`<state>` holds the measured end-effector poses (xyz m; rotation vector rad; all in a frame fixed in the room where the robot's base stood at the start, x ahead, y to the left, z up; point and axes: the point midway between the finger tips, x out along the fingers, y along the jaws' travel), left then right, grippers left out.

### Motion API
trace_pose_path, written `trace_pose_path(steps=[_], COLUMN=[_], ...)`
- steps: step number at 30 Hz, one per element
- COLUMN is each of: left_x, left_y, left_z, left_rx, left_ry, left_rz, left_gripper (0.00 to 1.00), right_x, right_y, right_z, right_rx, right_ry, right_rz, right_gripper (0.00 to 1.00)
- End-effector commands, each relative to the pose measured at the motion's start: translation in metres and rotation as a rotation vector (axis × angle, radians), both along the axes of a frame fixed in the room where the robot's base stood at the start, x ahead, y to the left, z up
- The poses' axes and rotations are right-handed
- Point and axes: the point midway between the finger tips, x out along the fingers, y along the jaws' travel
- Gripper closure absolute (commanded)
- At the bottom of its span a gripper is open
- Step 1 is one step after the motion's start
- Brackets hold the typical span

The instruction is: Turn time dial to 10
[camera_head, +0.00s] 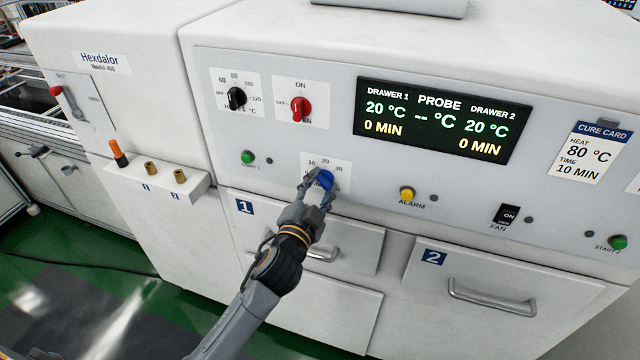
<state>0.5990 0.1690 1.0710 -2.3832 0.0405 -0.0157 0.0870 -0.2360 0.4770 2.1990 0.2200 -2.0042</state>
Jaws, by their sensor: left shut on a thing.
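The time dial (325,179) is a blue knob on the front panel of a white machine, below the red knob. Its white scale plate (341,165) shows 10, 20 and 30 along the top; the lower part is hidden behind my gripper. My left gripper (321,187) reaches up from below and is shut on the blue dial. The dial's pointer is too covered to read. The display (440,121) reads 0 MIN for both drawers. The cure card (593,152) reads heat 80 °C, time 10 min. My right gripper is not in view.
A black heat knob (236,98) and a red ON knob (300,108) sit above the dial. A green start button (247,157) is to its left, a yellow alarm button (407,194) to its right. Drawer 2's handle (491,297) sticks out at lower right.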

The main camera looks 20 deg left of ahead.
Motion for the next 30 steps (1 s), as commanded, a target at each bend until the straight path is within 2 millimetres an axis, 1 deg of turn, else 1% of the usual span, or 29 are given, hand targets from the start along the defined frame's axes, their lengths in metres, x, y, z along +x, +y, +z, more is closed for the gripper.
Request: trace_pose_path(steps=[16, 17, 18, 20, 30], left_x=[0.0001, 0.0001, 0.0001, 0.0001, -0.0016], left_y=[-0.0004, -0.0004, -0.0004, -0.0003, -0.0002], left_z=[0.0010, 0.0010, 0.0010, 0.0009, 0.0000], left_rx=[0.028, 0.028, 0.028, 0.028, 0.027], left_ry=[-0.004, -0.004, -0.004, -0.004, -0.002], left_rz=[-0.001, -0.001, -0.001, -0.001, -0.001], left_gripper=[0.92, 0.57, 0.48, 0.38, 0.38], right_x=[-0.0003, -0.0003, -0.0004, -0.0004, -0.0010], right_y=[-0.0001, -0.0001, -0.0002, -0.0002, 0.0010], right_z=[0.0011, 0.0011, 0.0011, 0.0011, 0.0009], right_rx=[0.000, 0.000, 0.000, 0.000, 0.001], right_ry=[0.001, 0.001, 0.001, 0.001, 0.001], right_rz=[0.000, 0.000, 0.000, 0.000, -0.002], right_gripper=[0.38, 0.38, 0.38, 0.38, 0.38])
